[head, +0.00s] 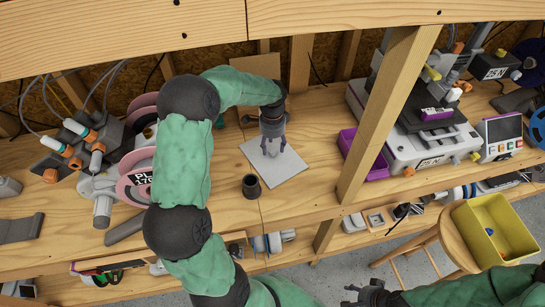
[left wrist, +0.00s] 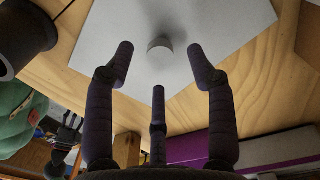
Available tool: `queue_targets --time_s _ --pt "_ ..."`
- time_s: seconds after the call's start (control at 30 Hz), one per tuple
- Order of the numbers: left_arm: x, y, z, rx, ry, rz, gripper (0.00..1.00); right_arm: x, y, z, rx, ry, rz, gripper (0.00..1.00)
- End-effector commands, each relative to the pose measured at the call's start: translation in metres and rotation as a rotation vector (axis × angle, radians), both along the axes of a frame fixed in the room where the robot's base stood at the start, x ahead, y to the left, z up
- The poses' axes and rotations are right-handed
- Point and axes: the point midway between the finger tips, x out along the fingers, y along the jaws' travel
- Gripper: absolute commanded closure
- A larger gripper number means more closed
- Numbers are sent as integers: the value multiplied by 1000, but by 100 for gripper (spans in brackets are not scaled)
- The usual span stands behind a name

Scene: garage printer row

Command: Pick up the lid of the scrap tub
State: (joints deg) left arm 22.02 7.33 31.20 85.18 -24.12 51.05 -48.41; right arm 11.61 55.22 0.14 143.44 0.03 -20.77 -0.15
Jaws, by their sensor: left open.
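The lid (head: 290,169) is a flat, light grey square plate lying on the wooden bench. In the left wrist view the lid (left wrist: 225,25) has a small round knob (left wrist: 160,50) on its top. My left gripper (head: 271,150) hangs over the lid, pointing down. It is open and empty; in the left wrist view its fingers (left wrist: 159,65) are spread around the knob's position, and I cannot tell the height left. My right gripper (head: 362,294) is at the bottom edge, away from the lid; its finger opening is too small to judge. I cannot tell which container is the scrap tub.
A dark cup (head: 251,187) stands just left of the lid. A purple bin (head: 376,168) and a wooden post (head: 385,110) are to the right. Printers and spools fill both sides of the bench. A yellow bin (head: 468,226) sits on a stool (head: 449,237).

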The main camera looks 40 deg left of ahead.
Motion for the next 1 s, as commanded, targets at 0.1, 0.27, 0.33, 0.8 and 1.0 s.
queue_targets --time_s 0.1,0.27,0.33,0.8,1.0 --pt "-1 0 -22 -1 3 0 44 0 0 -7 0 0 0 45" --pt "0 0 -38 0 1 -1 44 0 0 -12 0 0 0 45" --pt "0 0 -40 0 0 -1 44 0 0 -12 0 0 0 45" --pt "0 0 -39 0 0 -1 100 0 0 -11 0 0 0 45" --pt "0 0 -38 0 0 -1 100 0 0 -11 0 0 0 45"
